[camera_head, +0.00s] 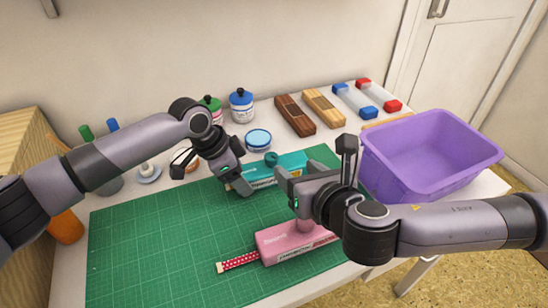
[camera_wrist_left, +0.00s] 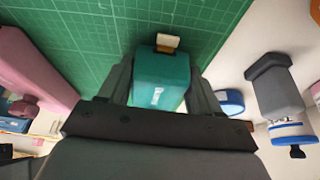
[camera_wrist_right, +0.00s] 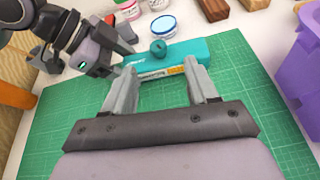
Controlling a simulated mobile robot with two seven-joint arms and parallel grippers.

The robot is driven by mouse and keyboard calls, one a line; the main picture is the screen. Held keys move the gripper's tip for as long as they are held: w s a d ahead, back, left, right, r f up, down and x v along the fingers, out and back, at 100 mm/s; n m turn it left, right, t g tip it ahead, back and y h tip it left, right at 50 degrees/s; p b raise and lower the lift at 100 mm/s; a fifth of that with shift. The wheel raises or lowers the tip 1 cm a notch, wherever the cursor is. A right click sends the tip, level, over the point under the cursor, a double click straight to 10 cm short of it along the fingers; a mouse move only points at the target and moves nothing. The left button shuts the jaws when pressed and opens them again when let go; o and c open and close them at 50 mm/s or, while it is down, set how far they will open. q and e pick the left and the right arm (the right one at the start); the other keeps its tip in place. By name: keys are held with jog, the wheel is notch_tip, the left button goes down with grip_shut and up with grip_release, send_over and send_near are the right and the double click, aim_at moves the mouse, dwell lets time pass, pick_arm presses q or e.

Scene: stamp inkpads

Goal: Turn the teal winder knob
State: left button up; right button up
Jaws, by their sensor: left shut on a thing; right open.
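The teal winder (camera_head: 291,166) lies on the green mat's back edge, its round teal knob (camera_head: 271,158) on top near its left end. In the right wrist view the teal knob (camera_wrist_right: 158,47) shows clearly. My left gripper (camera_head: 238,184) is shut on the winder's left end; in the left wrist view its fingers lie on both sides of the teal body (camera_wrist_left: 162,80). The knob is hidden there. My right gripper (camera_head: 317,165) is open and empty, in front of the winder; in the right wrist view its fingertips (camera_wrist_right: 158,68) straddle the space below the knob.
A pink winder (camera_head: 285,243) with a red dotted strip (camera_head: 238,262) lies on the green mat (camera_head: 150,250) below my right gripper. A purple bin (camera_head: 425,150) stands at the right. Ink bottles, a blue-lidded jar (camera_head: 257,140) and wooden blocks line the back. The mat's left part is clear.

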aim_at(272, 157)
jog(key=shift+n, duration=0.9)
jog(key=x, duration=1.1)
jog(key=shift+s+a+f, duration=0.2)
jog(key=shift+a+f, duration=0.1)
jog(key=shift+f, duration=0.15)
jog(key=c, duration=1.1)
